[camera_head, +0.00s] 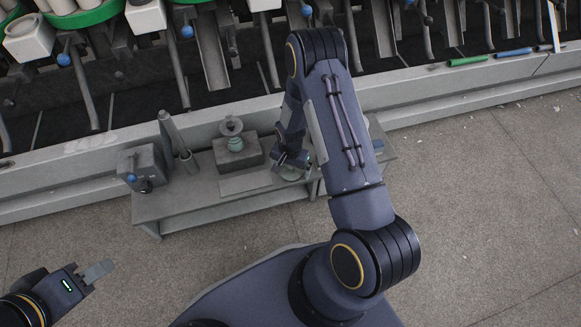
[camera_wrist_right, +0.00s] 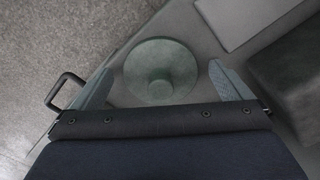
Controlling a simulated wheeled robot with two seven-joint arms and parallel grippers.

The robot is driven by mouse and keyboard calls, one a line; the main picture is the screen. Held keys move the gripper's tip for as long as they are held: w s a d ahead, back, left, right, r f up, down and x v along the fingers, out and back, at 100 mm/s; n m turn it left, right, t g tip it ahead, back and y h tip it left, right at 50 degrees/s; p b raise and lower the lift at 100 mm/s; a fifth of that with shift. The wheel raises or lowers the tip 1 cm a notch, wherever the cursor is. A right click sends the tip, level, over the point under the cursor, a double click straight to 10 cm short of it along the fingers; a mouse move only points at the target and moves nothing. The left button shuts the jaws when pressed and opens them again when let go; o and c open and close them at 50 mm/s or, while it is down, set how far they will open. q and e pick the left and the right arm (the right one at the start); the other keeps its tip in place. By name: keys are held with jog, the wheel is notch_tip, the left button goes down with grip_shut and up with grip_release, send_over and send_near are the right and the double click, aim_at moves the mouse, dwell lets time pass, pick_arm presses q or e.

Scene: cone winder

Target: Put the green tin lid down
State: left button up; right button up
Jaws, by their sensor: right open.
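The green tin lid (camera_wrist_right: 160,66), a round grey-green disc with a knob in its middle, lies on the grey bench top in the right wrist view. In the head view the lid (camera_head: 290,173) is partly hidden by my right gripper (camera_head: 292,160). In the right wrist view my right gripper (camera_wrist_right: 163,85) is open, with one finger on each side of the lid; I cannot tell whether either touches it. My left gripper (camera_head: 97,271) is at the lower left of the head view, away from the bench; its finger opening cannot be made out.
The winding machine (camera_head: 200,50) stands behind. Floor (camera_head: 480,190) at right is clear.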

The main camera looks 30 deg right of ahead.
jog(key=shift+r+p, duration=0.35)
jog(key=shift+r, duration=0.2)
notch_tip(320, 180, up, 11)
jog(key=p, duration=0.4)
notch_tip(320, 180, up, 13)
jog(key=n+t+y, duration=0.1)
jog(key=t+y, duration=0.1)
send_over(290, 167)
jog(key=s, duration=0.2)
jog(key=s+a+r+n, duration=0.2)
jog(key=s+r, duration=0.2)
jog(key=r, duration=0.5)
jog(key=s+a+r+n+t+y, duration=0.1)
jog(key=s+r, duration=0.3)
jog(key=s, duration=0.4)
jog(key=s+a+r+n+t, duration=0.2)
jog(key=s+a+r+n, duration=0.1)
jog(key=s, duration=0.5)
notch_tip(290, 167, up, 2)
jog(key=shift+a+r+n+t+y, duration=0.2)
jog(key=shift+a+n+t+y, duration=0.15)
jog(key=shift+n, duration=0.45)
